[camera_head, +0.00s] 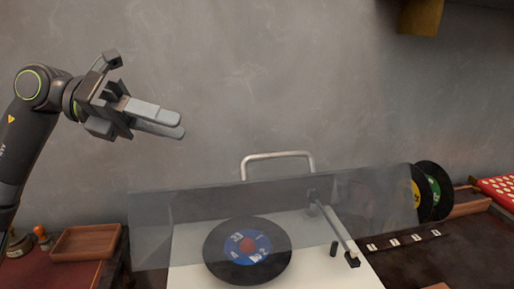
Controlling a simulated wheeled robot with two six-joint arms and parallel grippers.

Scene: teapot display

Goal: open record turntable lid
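The record turntable (190,262) is a pale, flat deck at the bottom middle, with a black record (219,264) with a blue label on it. Its clear grey lid (165,235) is tilted up over the deck, and the front of the record shows uncovered below it. A pale metal handle (278,155) rises above the lid's upper edge. The tonearm (337,228) lies at the right of the deck. My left gripper (182,126) is up and left of the lid, apart from it, with its fingers together and nothing between them. My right gripper is not in view.
Records (432,190) stand upright at the right, near a wooden tray (470,203) and a red box (497,187). A wooden tray (85,242) and stamps (40,233) are at the left. A shelf (421,15) hangs above right.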

